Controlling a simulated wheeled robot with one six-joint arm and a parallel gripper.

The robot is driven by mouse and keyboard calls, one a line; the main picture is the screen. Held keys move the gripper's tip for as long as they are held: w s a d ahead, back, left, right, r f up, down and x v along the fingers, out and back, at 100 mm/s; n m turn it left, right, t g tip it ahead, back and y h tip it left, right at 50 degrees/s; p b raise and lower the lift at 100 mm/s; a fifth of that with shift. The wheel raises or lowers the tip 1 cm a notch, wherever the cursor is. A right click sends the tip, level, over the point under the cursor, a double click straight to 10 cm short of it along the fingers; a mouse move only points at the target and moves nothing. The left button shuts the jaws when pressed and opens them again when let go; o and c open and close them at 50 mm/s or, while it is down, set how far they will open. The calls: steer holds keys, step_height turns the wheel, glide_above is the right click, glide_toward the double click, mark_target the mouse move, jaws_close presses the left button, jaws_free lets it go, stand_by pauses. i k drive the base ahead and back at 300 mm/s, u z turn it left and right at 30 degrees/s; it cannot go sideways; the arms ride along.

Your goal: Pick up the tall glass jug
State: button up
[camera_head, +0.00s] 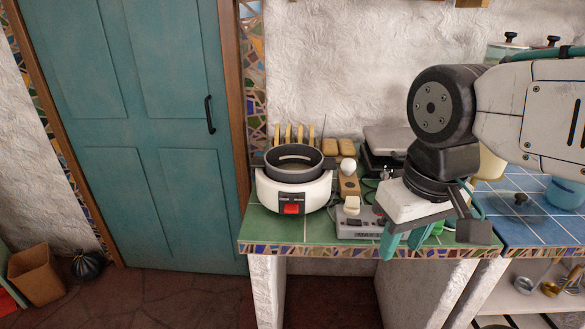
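I cannot make out a tall glass jug in the head view; my arm covers much of the right side and could hide it. My gripper (399,245) points down over the front edge of the green tiled counter (262,228). Its two teal fingers stand a little apart, with nothing seen between them.
A white cooker with a dark pot (291,180) stands on the counter's left. Toast slices in a rack, a grey device (357,226) and a dark appliance (388,142) crowd the rest. A blue tiled counter (520,228) holds a blue pot (565,193). A teal door (140,130) is at left.

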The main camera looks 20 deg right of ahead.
mark_target(566, 195)
steer(key=z, duration=1.85)
steer(key=k, duration=0.5)
steer(key=z, duration=0.4)
steer(key=i, duration=1.5)
steer(key=u, duration=0.8)
